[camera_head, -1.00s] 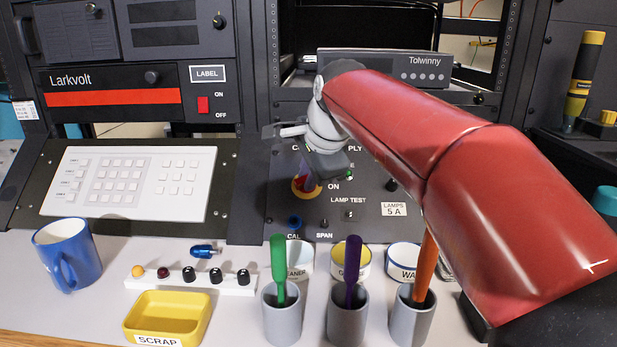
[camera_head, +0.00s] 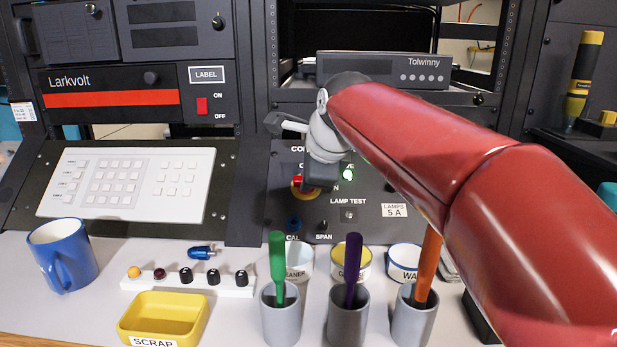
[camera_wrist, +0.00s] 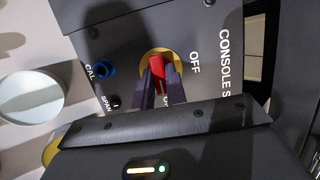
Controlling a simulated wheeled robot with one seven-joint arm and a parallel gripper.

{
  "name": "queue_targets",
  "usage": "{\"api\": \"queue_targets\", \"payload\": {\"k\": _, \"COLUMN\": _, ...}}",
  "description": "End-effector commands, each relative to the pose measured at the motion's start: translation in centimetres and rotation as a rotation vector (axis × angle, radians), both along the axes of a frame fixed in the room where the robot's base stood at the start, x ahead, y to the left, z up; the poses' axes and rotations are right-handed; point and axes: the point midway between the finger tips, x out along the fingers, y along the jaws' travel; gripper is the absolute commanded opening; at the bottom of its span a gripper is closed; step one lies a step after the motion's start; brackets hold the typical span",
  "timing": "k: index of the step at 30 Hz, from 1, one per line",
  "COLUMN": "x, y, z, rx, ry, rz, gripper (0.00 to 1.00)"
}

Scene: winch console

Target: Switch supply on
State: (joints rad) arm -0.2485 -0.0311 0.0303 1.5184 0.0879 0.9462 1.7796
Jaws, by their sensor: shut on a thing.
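The supply switch is a red handle (camera_wrist: 158,72) on a round yellow plate (camera_wrist: 149,62), on the dark console panel. My gripper (camera_wrist: 162,86) is shut on the red handle, with one dark finger on each side. In the wrist view the handle lies crosswise to the panel's lettering height, and the OFF label (camera_wrist: 195,62) is beside the plate. The ON label is partly hidden by my fingers. In the head view my gripper (camera_head: 318,180) covers much of the switch; some red handle (camera_head: 297,182) shows at its left.
A blue CAL knob (camera_wrist: 102,69) and the small SPAN control (camera_wrist: 112,102) sit close to the switch. Cups with green, purple and orange-handled tools (camera_head: 278,255) stand in front of the panel. A yellow scrap tray (camera_head: 164,318) and blue mug (camera_head: 63,255) are at left.

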Motion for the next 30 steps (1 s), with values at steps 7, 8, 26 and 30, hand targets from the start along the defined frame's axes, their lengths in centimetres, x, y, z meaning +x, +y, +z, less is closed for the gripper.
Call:
{"api": "queue_targets", "payload": {"k": 7, "x": 0.0, "y": -0.1, "z": 0.0, "rx": 0.002, "ry": 0.000, "rz": -0.002, "gripper": 0.00}}
{"api": "queue_targets", "payload": {"k": 8, "x": 0.0, "y": -0.1, "z": 0.0, "rx": 0.002, "ry": 0.000, "rz": -0.002, "gripper": 0.00}}
{"api": "queue_targets", "payload": {"k": 26, "x": -0.8, "y": -0.4, "z": 1.2, "rx": 0.002, "ry": -0.004, "rz": -0.001, "gripper": 0.35}}
{"api": "queue_targets", "payload": {"k": 30, "x": -2.3, "y": -1.0, "z": 3.1, "rx": 0.001, "ry": -0.004, "rz": -0.002, "gripper": 0.35}}
